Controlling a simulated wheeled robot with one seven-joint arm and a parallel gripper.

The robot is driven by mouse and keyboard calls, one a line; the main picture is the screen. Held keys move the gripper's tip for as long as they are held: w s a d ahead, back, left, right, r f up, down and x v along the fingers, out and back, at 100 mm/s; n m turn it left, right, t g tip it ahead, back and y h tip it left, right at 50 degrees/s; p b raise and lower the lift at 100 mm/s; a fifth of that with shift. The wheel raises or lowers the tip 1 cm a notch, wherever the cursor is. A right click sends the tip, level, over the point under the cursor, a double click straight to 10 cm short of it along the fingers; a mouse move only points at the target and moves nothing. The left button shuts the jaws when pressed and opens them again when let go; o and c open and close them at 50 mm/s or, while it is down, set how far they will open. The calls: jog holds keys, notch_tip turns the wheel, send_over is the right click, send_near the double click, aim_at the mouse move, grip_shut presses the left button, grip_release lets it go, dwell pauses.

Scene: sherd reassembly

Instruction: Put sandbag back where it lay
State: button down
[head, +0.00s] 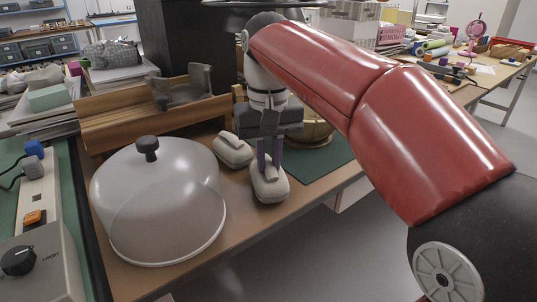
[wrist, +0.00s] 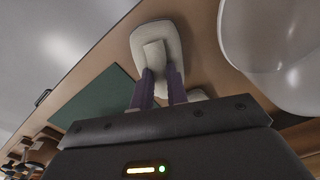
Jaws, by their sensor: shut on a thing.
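My gripper (head: 270,164) points down with its purple fingers shut on the raised strip of a pale sandbag (head: 270,188). In the wrist view the fingers (wrist: 161,82) close on the same sandbag (wrist: 157,50). The bag is near the front edge of the brown table, just right of the dome; I cannot tell whether it touches the tabletop. A second, similar sandbag (head: 233,151) lies on the table behind and to the left, and is mostly hidden behind my gripper in the wrist view.
A clear dome (head: 155,205) with a black knob stands to the left. A green mat (head: 325,160) with a golden bowl (head: 316,133), partly hidden by my arm, lies to the right. A wooden rack (head: 120,125) holding a grey curved piece (head: 184,91) stands behind.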

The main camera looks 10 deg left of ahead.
aim_at(272, 164)
jog(key=shift+f, duration=0.15)
jog(key=c, duration=1.3)
grip_release()
notch_tip(272, 164, up, 7)
jog(key=shift+f+p, duration=0.1)
jog(key=shift+p, duration=0.9)
jog(key=shift+r, duration=0.35)
jog(key=shift+d+r, duration=0.1)
jog(key=shift+d, duration=0.25)
jog(key=s+d+f+m+t, duration=0.1)
jog(key=s+d+f+t, duration=0.1)
jog(key=s+d+f, duration=0.3)
jog(key=s+d+f+m+t, duration=0.1)
jog(key=s+d+f+m, duration=0.1)
jog(key=s+d+f, duration=0.2)
jog(key=s+d+f+m+t, duration=0.2)
jog(key=s+d+f, duration=0.3)
jog(key=d+f, duration=0.4)
jog(key=d, duration=0.7)
jog(key=shift+s+d+t, duration=0.15)
jog(key=shift+s+t, duration=0.15)
jog(key=shift+s, duration=0.05)
